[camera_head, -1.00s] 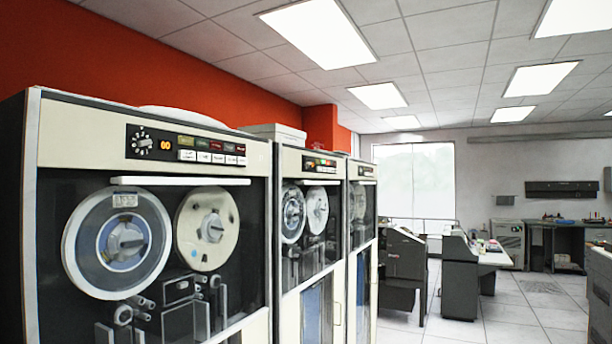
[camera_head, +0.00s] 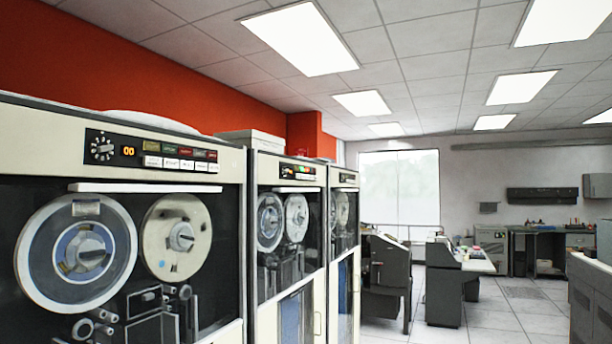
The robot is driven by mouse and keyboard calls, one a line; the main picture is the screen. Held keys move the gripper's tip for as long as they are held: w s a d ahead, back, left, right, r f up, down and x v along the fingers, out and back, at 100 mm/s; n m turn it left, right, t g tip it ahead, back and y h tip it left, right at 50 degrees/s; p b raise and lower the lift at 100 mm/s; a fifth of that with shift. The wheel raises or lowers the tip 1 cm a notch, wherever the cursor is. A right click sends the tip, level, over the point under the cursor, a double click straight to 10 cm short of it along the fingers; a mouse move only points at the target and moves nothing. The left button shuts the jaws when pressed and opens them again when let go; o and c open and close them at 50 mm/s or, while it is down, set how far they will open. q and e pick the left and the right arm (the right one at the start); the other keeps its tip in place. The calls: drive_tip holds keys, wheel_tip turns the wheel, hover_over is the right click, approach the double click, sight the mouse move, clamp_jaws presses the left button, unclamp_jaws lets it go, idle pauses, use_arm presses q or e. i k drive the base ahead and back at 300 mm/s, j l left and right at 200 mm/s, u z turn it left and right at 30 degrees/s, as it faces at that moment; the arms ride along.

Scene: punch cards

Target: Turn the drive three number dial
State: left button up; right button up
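Three tape drive cabinets stand in a row along the left. The nearest drive (camera_head: 215,235) has a control panel at its top with a round number dial (camera_head: 102,148), an orange display (camera_head: 129,151) that seems to read 00, and rows of buttons (camera_head: 180,157). The middle drive (camera_head: 263,158) has a similar small panel (camera_head: 297,172). The farthest drive (camera_head: 344,166) also has a panel (camera_head: 347,178), too small to make out its dial. I cannot tell from the view which one is drive three. Neither gripper is in view.
Grey machines (camera_head: 388,268) and a desk unit (camera_head: 446,283) stand beyond the drives. A workbench (camera_head: 540,240) is at the back wall. Tiled floor (camera_head: 505,315) between them is open.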

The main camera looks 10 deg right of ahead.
sight(284, 170)
drive_tip(key=z, duration=0.2)
drive_tip(key=i+l+u, duration=0.1)
drive_tip(key=u, duration=0.25)
drive_tip(key=i+l+u, duration=0.2)
drive_tip(key=u, duration=0.15)
drive_tip(key=i+l+u, duration=0.15)
drive_tip(key=u, duration=0.2)
